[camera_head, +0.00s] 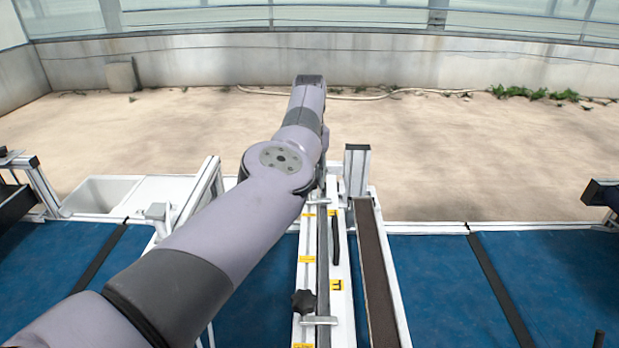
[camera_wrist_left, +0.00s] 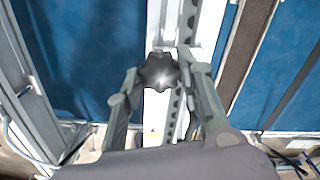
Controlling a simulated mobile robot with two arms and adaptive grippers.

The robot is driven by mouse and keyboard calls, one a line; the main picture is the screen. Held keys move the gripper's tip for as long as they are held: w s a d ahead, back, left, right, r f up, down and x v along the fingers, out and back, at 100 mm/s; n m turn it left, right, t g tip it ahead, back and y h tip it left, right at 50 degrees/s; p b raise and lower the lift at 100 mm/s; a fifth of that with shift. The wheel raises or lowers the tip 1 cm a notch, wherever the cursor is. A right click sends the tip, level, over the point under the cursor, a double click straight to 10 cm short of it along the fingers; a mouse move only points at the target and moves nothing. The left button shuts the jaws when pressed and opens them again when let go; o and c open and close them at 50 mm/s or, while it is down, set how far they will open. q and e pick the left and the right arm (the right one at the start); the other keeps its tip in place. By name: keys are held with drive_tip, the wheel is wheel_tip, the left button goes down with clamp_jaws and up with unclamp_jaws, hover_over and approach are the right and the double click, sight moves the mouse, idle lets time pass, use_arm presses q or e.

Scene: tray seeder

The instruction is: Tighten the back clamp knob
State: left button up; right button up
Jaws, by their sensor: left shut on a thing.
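The back clamp knob (camera_wrist_left: 160,72) is a dark, lobed star knob on the white seeder rail, seen in the left wrist view. My left gripper (camera_wrist_left: 161,76) has one finger on each side of it and is shut on it. In the head view my left arm reaches over the rail's far end and hides the back knob and most of the gripper. A second black star knob, the front one (camera_head: 304,301), sits at the near end of the same rail with a metal clamp bar beside it. My right gripper is out of view.
Blue bench surfaces (camera_head: 445,285) lie on both sides of the white rail (camera_head: 341,300). A brown strip (camera_head: 374,270) runs along its right. An upright post (camera_head: 356,170) stands close right of my arm's end. A white basin (camera_head: 100,193) is at the far left.

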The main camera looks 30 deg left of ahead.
use_arm(q)
drive_tip(key=shift+r+m, duration=0.15)
drive_tip(key=shift+m, duration=0.45)
drive_tip(key=o, duration=1.2)
drive_tip(key=shift+c, duration=0.2)
wheel_tip(320, 180, up, 7)
drive_tip(key=shift+r, duration=0.15)
